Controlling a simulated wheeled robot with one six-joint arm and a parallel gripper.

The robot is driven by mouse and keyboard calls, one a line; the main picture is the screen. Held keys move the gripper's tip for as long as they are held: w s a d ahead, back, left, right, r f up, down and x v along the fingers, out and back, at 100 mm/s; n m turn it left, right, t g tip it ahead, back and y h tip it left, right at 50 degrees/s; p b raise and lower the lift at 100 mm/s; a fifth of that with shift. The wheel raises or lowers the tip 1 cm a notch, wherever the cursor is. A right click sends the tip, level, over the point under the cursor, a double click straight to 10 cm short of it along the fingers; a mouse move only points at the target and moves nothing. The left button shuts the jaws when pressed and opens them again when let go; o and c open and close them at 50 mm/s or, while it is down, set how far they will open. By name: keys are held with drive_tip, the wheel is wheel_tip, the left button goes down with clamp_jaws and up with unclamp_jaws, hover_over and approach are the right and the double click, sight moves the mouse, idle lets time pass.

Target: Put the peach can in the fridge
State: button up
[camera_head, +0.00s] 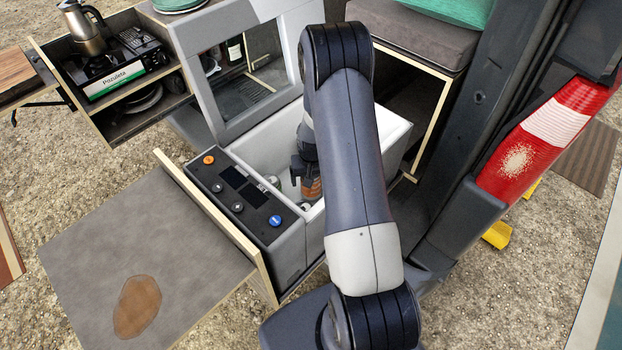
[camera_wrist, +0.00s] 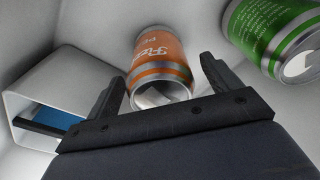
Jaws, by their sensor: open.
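The fridge (camera_head: 396,133) is a grey and white chest box with its lid (camera_head: 183,65) raised. My gripper (camera_head: 304,180) reaches down into it, partly hidden by my arm. An orange can, the peach can by its colour (camera_head: 313,188), is at the gripper inside the fridge. In the wrist view the orange can (camera_wrist: 163,48) lies between the two spread fingers of my gripper (camera_wrist: 161,72), with gaps beside it. Its silver end faces the camera. Whether it rests on the fridge floor is not clear.
A green can (camera_wrist: 262,32) is inside the fridge, right of the orange can. A white box-shaped part (camera_wrist: 75,85) stands at left. The control panel (camera_head: 240,190) borders the fridge. A drawer with a stove (camera_head: 118,70) is at upper left, a grey board (camera_head: 150,250) at lower left.

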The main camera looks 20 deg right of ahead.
drive_tip(key=r, duration=0.6)
drive_tip(key=s+r+b, duration=0.1)
drive_tip(key=r, duration=0.2)
drive_tip(key=shift+a+r, duration=0.15)
drive_tip(key=shift+r, duration=0.2)
drive_tip(key=shift+f, duration=0.1)
drive_tip(key=f, duration=0.3)
drive_tip(key=f+p, duration=0.1)
drive_tip(key=f, duration=0.3)
drive_tip(key=w+f, duration=0.1)
drive_tip(key=f, duration=0.2)
drive_tip(key=shift+f, duration=0.4)
drive_tip(key=shift+w+r+p, duration=0.15)
drive_tip(key=shift+r+p, duration=1.2)
drive_tip(key=shift+r, duration=0.05)
drive_tip(key=shift+f, duration=0.1)
